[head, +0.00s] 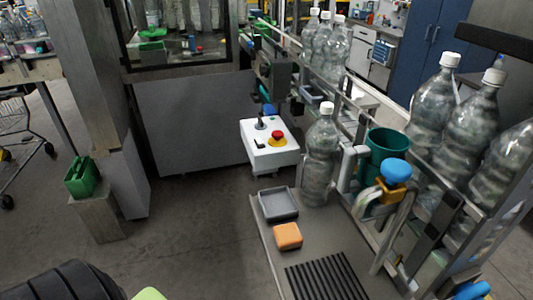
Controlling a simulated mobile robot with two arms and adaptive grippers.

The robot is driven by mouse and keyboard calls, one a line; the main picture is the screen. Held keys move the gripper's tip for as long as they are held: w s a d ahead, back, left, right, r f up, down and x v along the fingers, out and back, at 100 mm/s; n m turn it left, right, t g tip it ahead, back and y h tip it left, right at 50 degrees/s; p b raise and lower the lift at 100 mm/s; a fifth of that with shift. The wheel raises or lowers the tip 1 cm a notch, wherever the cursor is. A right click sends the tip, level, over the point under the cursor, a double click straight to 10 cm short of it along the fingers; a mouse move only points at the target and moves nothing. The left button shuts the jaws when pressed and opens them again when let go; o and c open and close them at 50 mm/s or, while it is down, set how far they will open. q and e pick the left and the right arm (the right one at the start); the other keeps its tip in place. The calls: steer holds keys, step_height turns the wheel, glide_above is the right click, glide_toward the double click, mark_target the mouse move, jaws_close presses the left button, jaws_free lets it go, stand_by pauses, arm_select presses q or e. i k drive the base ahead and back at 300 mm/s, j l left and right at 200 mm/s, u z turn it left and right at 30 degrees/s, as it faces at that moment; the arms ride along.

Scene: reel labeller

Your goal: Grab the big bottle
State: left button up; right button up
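A big clear bottle (320,158) with a white cap stands upright on the grey work surface (268,235), at its back edge beside the conveyor. More clear bottles (431,105) of the same kind stand in a row behind the rail at the right. Several others (334,50) stand farther back on the line. Neither gripper shows in the head view. A dark ribbed part, probably my own arm, shows at the bottom left. Nothing is touching the bottle on the work surface.
A grey tray (278,204), an orange block (288,236) and a black ribbed mat (326,278) lie near the bottle. A control box (270,145) with a red button stands behind.

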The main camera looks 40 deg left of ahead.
mark_target(322, 138)
steer(key=u, duration=0.7)
